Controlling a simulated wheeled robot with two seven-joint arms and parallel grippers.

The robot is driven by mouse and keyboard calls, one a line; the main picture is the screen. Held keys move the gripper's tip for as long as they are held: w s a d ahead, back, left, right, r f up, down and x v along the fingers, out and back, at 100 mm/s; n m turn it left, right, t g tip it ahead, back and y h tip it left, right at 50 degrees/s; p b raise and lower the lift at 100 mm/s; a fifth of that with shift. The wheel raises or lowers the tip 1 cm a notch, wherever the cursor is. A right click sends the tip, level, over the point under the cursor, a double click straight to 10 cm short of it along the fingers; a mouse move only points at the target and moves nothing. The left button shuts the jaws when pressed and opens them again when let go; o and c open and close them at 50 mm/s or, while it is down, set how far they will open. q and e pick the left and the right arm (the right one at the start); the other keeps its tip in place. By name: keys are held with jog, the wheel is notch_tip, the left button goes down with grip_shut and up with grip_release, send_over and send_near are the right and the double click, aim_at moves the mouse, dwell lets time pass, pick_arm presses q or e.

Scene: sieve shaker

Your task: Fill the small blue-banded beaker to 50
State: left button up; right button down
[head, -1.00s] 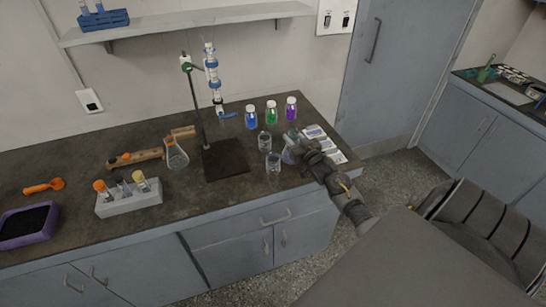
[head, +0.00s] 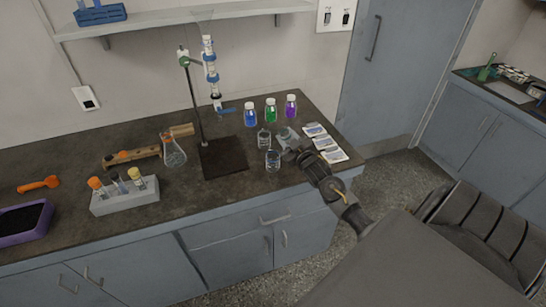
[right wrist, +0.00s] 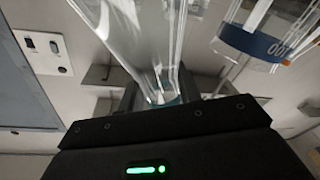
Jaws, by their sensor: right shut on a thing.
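My right gripper (head: 291,147) is at the right part of the bench, just right of two small clear beakers, a back one (head: 264,139) and a front one (head: 272,161). It is shut on a clear glass vessel (right wrist: 145,40), which flares like a conical flask away from the jaws and has some teal at its narrow end. In the head view the vessel is small and partly hidden by the gripper. A blue-banded beaker (right wrist: 256,44) is beside it in the right wrist view; which of the two beakers it is, I cannot tell. My left gripper is out of view.
Blue (head: 250,117), green (head: 271,110) and purple (head: 291,106) bottles stand behind. White packets (head: 325,143) lie to the right. A stand (head: 222,158) with a clamped glass column is left of the beakers. A flask (head: 173,152) and tube rack (head: 125,196) are farther left.

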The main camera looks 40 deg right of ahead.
jog(key=shift+w+a+f+n+b, duration=0.1)
jog(key=shift+a+f+n+b, duration=0.1)
jog(key=shift+a+n+b, duration=0.25)
jog(key=shift+a+n+t+b, duration=0.35)
jog(key=shift+n+b, duration=0.2)
jog(key=shift+n, duration=0.3)
jog(key=shift+a+r, duration=0.1)
jog(key=shift+r, duration=0.1)
jog(key=shift+a+r+n+y, duration=0.15)
jog(key=shift+n+y, duration=0.15)
jog(key=shift+n, duration=0.4)
jog(key=shift+n+b, duration=0.3)
jog(key=shift+b, duration=0.15)
jog(key=shift+f+n+b, duration=0.3)
jog(key=shift+n+b, duration=0.5)
jog(key=shift+r+n+b, duration=0.3)
jog(key=shift+n+b, duration=0.2)
jog(key=shift+n, duration=0.4)
dwell(1.0)
jog(key=shift+r+n+y+b, duration=0.1)
jog(key=shift+n+y+b, duration=0.5)
jog(key=shift+n, duration=0.5)
dwell(1.6)
